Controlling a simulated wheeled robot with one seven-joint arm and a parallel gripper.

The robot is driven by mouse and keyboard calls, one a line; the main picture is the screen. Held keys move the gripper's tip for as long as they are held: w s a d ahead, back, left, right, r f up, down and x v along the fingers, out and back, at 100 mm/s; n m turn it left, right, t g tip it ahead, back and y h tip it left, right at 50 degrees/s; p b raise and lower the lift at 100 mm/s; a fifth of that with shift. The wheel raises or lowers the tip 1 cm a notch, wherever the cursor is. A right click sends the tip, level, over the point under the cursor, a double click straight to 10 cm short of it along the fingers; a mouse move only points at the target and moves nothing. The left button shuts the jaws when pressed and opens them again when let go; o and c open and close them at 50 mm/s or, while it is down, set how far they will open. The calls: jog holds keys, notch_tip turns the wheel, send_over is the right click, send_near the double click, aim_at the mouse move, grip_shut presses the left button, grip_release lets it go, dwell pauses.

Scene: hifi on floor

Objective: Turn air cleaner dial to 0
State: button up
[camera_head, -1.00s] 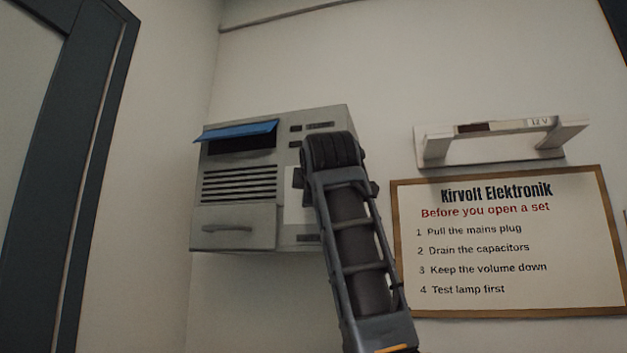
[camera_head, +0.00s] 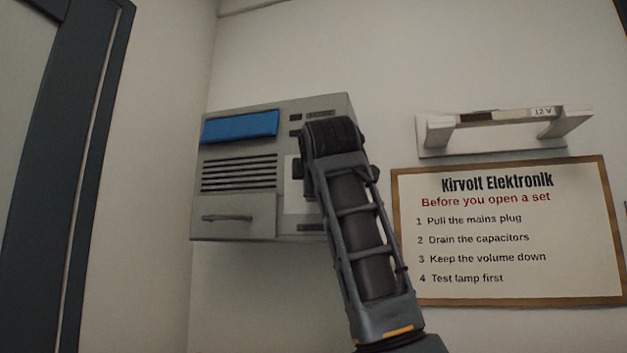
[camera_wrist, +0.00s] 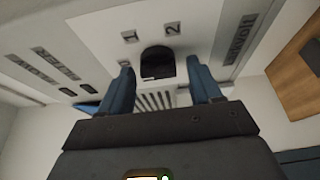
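The air cleaner (camera_head: 237,207) is a grey box on the wall, with a blue flap, slotted vents and a drawer handle. In the head view my arm covers its dial. In the wrist view the black dial (camera_wrist: 157,62) sits on a white panel, with labels "1" and "2" beside it. My gripper (camera_wrist: 162,75) has its two blue fingers spread apart, one at each side of the dial in the picture. I cannot tell whether they touch it. No "0" label is readable, and the dial's pointing direction is unclear.
The blue flap (camera_head: 240,127) lies nearly flat against the air cleaner's front. A white wall bracket marked "12 V" (camera_head: 540,112) and a framed sign (camera_head: 500,240) are to the right. A dark door frame (camera_head: 95,150) stands at the left.

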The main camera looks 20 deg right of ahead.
jog(key=shift+o, duration=0.3)
jog(key=b+v, duration=0.2)
jog(key=v, duration=0.5)
jog(key=shift+s, duration=0.4)
jog(key=shift+a, duration=0.1)
